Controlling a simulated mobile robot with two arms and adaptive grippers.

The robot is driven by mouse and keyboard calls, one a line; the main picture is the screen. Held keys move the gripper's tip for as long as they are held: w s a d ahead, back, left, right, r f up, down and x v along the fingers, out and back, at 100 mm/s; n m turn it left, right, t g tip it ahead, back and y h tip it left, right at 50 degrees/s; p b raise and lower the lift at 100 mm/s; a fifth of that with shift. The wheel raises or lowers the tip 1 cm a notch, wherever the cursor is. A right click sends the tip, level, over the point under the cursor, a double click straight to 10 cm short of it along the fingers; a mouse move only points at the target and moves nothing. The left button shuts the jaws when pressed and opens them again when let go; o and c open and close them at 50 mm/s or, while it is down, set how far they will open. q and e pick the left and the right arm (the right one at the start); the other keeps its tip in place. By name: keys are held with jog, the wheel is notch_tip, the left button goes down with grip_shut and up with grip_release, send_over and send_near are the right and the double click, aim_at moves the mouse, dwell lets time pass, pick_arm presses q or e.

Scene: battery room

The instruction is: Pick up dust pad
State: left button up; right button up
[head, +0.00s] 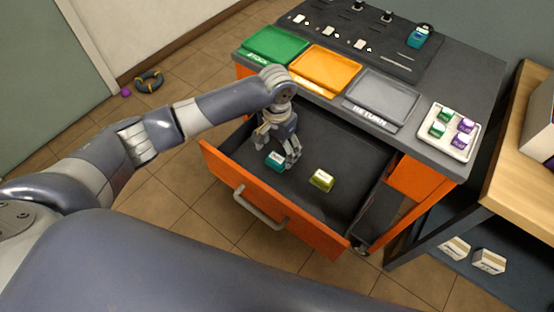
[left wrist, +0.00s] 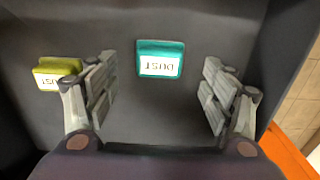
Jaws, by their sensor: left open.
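A teal pad (head: 275,161) with a white label lies in the open orange drawer (head: 262,205). In the left wrist view the teal pad (left wrist: 160,58) shows the word DUST upside down. A yellow-green pad (head: 322,179) lies to its right in the drawer. It also shows in the left wrist view (left wrist: 52,73), its label partly hidden by a finger. My left gripper (head: 284,156) is open, pointing down at the teal pad. In the left wrist view the pad lies between the lines of the open fingers (left wrist: 160,88), untouched. My right gripper is not in view.
On the cabinet top stand a green tray (head: 274,43), an orange tray (head: 325,67), a grey RETURN tray (head: 380,95) and a white tray (head: 448,131) with small green and purple items. The drawer walls surround the gripper. A wooden bench (head: 520,130) stands at right.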

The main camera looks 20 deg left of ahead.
aim_at(277, 157)
pick_arm(q)
notch_tip(277, 157, down, 4)
jog(key=shift+s+r, duration=0.1)
jog(key=shift+f, duration=0.2)
jog(key=shift+c, duration=1.1)
jog(key=c, duration=0.8)
jog(key=shift+c, duration=0.2)
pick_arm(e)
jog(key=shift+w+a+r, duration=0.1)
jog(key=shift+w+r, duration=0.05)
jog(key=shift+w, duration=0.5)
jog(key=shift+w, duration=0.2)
pick_arm(q)
jog(key=shift+r, duration=0.35)
notch_tip(277, 157, up, 9)
jog(key=shift+r, duration=0.2)
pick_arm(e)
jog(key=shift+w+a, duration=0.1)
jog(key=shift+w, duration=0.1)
